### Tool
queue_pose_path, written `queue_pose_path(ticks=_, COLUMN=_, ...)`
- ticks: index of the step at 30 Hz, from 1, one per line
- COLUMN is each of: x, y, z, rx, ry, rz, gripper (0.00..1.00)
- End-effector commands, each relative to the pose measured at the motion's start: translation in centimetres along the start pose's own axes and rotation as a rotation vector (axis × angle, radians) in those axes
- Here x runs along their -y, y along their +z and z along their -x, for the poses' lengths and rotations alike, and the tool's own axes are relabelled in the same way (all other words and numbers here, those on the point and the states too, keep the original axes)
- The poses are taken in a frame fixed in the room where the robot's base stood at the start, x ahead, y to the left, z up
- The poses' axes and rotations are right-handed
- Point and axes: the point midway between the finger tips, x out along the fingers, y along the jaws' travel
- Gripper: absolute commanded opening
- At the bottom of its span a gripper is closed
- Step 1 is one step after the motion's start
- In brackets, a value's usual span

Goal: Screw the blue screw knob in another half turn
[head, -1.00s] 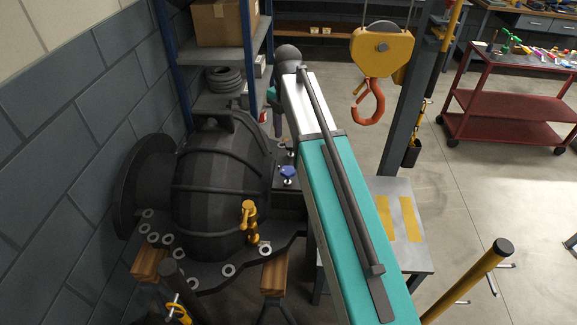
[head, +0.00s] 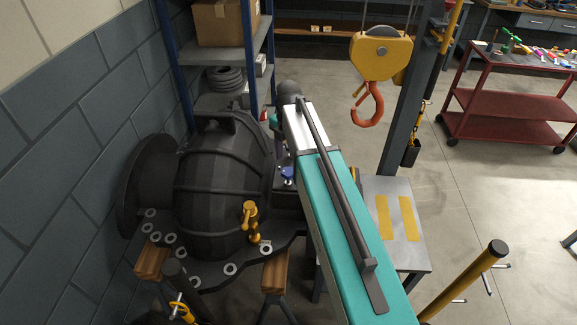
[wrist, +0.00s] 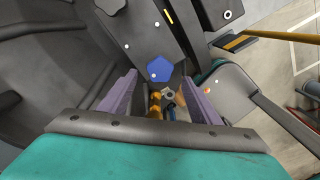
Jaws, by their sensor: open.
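A yellow fitting (head: 250,221) stands on the casing's flange. An orange crane hook (head: 367,105) hangs at the right of my arm. A grey table (head: 420,255) with yellow strips is to the right. A shelf (head: 230,55) stands behind.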

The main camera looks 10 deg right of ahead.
Motion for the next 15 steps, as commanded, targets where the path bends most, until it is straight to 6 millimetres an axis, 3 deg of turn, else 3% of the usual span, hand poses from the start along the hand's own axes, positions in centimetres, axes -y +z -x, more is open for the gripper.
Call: queue_pose_path(ticks=15, x=0.1, y=0.1, z=-4.3, rx=-0.001, ry=-0.001, rz=-0.001, gripper=0.57)
